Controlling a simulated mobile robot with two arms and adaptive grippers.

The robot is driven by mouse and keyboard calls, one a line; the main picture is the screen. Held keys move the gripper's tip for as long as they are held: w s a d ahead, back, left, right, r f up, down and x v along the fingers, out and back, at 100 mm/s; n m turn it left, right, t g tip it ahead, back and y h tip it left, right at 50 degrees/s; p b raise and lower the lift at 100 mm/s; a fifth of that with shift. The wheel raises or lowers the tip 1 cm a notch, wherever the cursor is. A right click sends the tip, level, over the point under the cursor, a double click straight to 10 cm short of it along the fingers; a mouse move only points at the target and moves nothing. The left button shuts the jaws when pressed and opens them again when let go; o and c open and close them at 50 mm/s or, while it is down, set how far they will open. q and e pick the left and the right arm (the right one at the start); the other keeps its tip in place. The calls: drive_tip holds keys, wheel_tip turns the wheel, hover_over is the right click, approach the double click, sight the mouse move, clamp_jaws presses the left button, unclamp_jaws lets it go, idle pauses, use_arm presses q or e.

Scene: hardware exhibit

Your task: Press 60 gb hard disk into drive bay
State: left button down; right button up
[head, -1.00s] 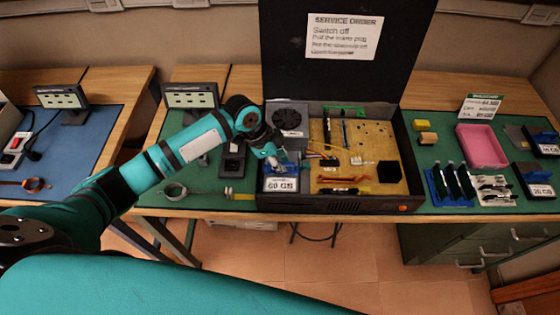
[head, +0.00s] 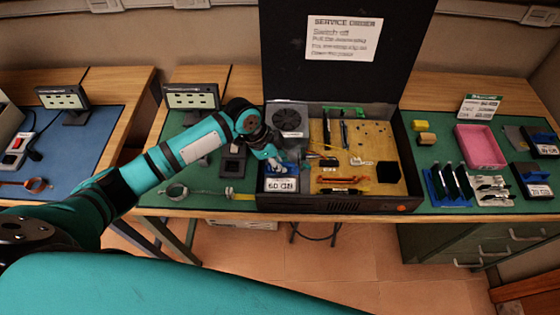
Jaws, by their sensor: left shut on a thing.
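The 60 GB hard disk (head: 282,185) sits at the front left corner of the open computer case (head: 335,203), its white label facing up. My left gripper (head: 275,165) is over the back part of the disk, inside the case, with its fingers closed on it. The drive bay lies under the disk and gripper and is mostly hidden, so I cannot tell how deep the disk sits. My right gripper is not in view.
The case lid (head: 345,75) stands upright behind, with a service order sheet. Green and brown boards fill the case's right side. A pink tray (head: 481,147), cards and two more labelled drives (head: 538,180) lie to the right. A wrist strap (head: 175,191) lies left.

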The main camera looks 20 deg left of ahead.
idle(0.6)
use_arm(q)
drive_tip(key=shift+f, duration=0.35)
drive_tip(key=shift+f, duration=0.3)
idle(0.7)
drive_tip(key=shift+f+b, duration=0.7)
drive_tip(key=shift+f, duration=0.2)
idle(0.4)
drive_tip(key=c, duration=1.2)
unclamp_jaws()
drive_tip(key=shift+c, duration=0.2)
drive_tip(key=shift+f, duration=0.1)
drive_tip(key=o, duration=0.3)
